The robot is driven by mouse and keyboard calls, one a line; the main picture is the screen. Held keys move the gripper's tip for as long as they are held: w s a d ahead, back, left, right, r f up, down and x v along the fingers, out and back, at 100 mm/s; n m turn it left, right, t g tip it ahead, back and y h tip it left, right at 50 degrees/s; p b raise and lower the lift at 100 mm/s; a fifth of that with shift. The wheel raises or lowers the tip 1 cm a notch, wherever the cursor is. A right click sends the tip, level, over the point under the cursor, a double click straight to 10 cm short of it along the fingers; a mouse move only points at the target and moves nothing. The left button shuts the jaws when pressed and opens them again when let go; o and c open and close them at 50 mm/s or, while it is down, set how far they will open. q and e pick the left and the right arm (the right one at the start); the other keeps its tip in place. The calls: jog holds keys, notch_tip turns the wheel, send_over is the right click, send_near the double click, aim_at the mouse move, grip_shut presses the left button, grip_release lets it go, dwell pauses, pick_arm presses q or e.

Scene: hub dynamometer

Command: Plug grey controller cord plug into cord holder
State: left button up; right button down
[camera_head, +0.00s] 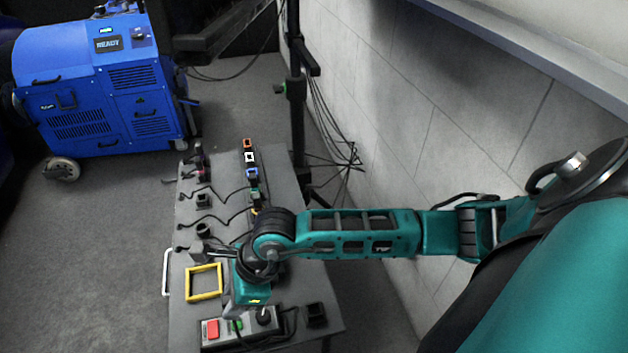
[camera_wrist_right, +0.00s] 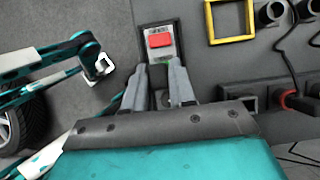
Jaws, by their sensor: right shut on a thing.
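My right gripper (camera_wrist_right: 161,68) is shut on a small dark thing (camera_wrist_right: 160,98), apparently the grey controller cord plug, mostly hidden between the fingers. In the head view my right gripper (camera_head: 246,302) points down at the controller (camera_head: 225,342), hiding part of it. The controller has a red button, a green one and a black knob; its red button end also shows ahead of the fingers in the wrist view (camera_wrist_right: 160,40). A small black block (camera_head: 316,315), possibly the cord holder, stands to its right. My left arm's end (camera_wrist_right: 103,66) shows at left in the wrist view, its jaws unclear.
A yellow square frame (camera_head: 203,282) lies left of the gripper on the grey table (camera_head: 190,325). Black cylinders (camera_head: 203,230) with cords and a row of coloured blocks (camera_head: 252,174) stand farther back. A blue machine (camera_head: 95,85) is beyond. The wall is at right.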

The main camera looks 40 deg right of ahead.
jog(key=shift+s+d+p, duration=0.1)
jog(key=shift+s+d, duration=0.3)
jog(key=shift+d, duration=0.4)
jog(key=shift+s+d+p, duration=0.15)
jog(key=shift+s+d, duration=0.2)
jog(key=shift+d, duration=0.5)
jog(key=shift+s+d+p, duration=0.1)
jog(key=shift+s+d, duration=0.3)
jog(key=shift+d, duration=0.4)
jog(key=s+d, duration=0.4)
jog(key=d, duration=0.5)
jog(key=shift+s+p, duration=0.2)
jog(key=shift+p, duration=0.15)
jog(key=shift+f, duration=0.1)
notch_tip(320, 180, down, 4)
jog(key=b, duration=0.3)
